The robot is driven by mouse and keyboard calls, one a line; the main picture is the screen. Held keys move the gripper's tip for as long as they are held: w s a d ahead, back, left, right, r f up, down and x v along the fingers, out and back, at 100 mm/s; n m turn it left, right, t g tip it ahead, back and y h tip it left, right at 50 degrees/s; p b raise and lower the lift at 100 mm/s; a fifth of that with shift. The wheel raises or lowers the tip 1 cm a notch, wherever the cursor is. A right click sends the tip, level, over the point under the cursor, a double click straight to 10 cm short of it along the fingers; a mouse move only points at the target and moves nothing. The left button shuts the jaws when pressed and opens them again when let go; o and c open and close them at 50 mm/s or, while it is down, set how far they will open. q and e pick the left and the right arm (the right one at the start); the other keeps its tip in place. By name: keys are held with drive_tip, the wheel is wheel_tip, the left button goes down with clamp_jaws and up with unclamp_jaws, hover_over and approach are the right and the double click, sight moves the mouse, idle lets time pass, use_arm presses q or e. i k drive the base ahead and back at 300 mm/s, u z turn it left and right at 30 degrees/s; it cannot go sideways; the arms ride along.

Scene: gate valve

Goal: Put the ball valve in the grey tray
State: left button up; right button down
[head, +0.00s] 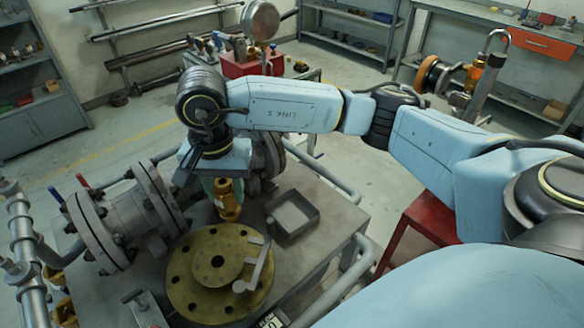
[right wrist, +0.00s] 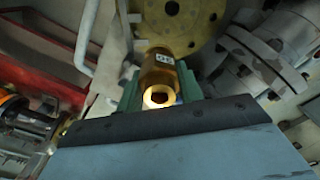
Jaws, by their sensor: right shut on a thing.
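The brass ball valve (head: 228,202) is upright, left of the grey tray, behind the brass flange disc. My right gripper (head: 224,188) points down and is shut on it. In the right wrist view the valve (right wrist: 159,78) sits between the two green fingers (right wrist: 160,88), with its open end and a small white label facing the camera. I cannot tell whether its lower end touches the bench. The grey tray (head: 314,222) is a small square tray on the bench, apart from the valve; it looks empty. My left gripper is not in view.
The brass flange disc (head: 190,288) lies in front of the valve, with a grey lever-like part (head: 256,268) on its right side, near the tray. A large grey flanged gate valve (head: 125,220) stands to the left. A pipe rail runs around the bench edge.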

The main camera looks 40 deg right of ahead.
sight(283, 218)
drive_tip(key=k, duration=1)
drive_tip(key=z, duration=1.55)
drive_tip(key=i, duration=1.25)
drive_tip(key=u, duration=1.45)
